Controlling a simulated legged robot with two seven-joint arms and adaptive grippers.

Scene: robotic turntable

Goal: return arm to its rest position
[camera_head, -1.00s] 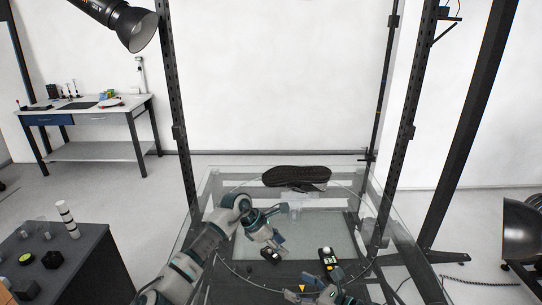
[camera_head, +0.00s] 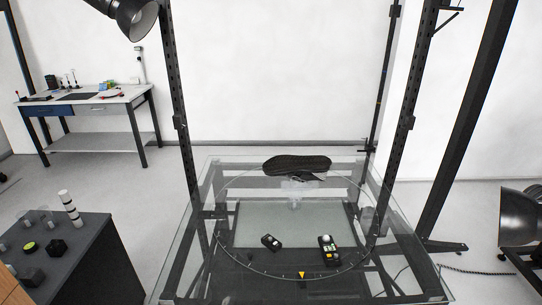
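Neither of my arms and neither gripper shows in the head view now. The glass turntable (camera_head: 222,235) stands in front of me inside a dark frame. A black shoe-like item (camera_head: 296,164) sits at its back, above a clear support (camera_head: 296,190). A small black device (camera_head: 271,242) lies left of centre at the front of the disc.
A dark cabinet (camera_head: 95,265) with small objects on top stands at the front left. Dark upright posts (camera_head: 176,110) rise around the turntable. A workbench (camera_head: 90,97) stands at the back left. A lamp (camera_head: 520,215) stands at the right.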

